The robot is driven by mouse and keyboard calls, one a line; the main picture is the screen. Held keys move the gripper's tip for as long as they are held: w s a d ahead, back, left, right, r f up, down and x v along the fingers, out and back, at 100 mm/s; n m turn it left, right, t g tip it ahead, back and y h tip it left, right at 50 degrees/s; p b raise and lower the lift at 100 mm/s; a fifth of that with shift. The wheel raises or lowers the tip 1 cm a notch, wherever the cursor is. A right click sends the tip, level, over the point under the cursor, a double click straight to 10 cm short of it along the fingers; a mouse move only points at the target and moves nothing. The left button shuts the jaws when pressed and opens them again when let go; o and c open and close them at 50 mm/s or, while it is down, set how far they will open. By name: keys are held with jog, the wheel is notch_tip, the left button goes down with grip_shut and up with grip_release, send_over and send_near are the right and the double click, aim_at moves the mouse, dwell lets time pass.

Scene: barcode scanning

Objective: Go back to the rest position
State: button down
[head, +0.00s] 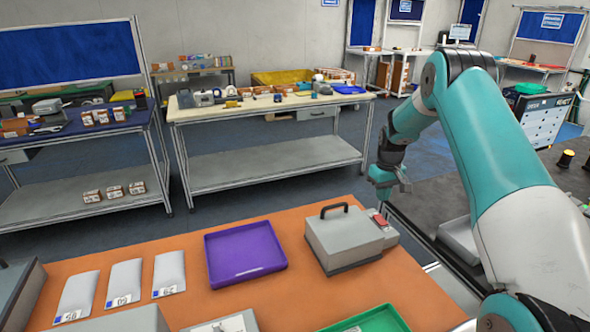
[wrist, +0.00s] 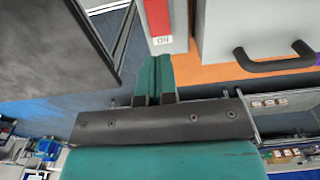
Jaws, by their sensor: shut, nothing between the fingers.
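My gripper (head: 392,188) hangs at the far right corner of the orange table (head: 330,289), just past the grey boxy device (head: 342,234) with a black handle. In the wrist view my gripper (wrist: 154,60) has its teal fingers together, with nothing between them. The fingertips point toward a red switch (wrist: 158,17) with an "ON" label, which also shows on the device's right side in the head view (head: 380,220). I cannot tell whether the fingers touch the switch.
A purple tray (head: 268,268) and several grey mailer bags (head: 123,283) lie left of the device. A green tray (head: 388,318) sits at the front edge. A cream workbench (head: 270,106) stands behind. Open floor lies between it and the orange table.

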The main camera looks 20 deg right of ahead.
jog(key=s+a+r+n+y+b, duration=0.15)
jog(key=a+r, duration=0.25)
jog(key=a, duration=0.4)
jog(key=s+a+r+n+t+b, duration=0.1)
jog(key=s+a+r, duration=0.2)
jog(key=a+r, duration=0.35)
jog(key=s+a+r+n+b, duration=0.1)
jog(key=s+a+r, duration=0.15)
jog(key=a, duration=0.65)
jog(key=s+a+r+n+y+b, duration=0.1)
jog(key=s+a, duration=0.4)
jog(key=s, duration=0.3)
jog(key=s+a+r+n, duration=0.1)
jog(key=s+a, duration=0.4)
jog(key=s, duration=0.3)
jog(key=s+a+r+n+g+y+b, duration=0.1)
jog(key=s+a+r+n, duration=0.1)
jog(key=s+a, duration=0.4)
jog(key=s, duration=0.3)
jog(key=shift+y+b, duration=0.35)
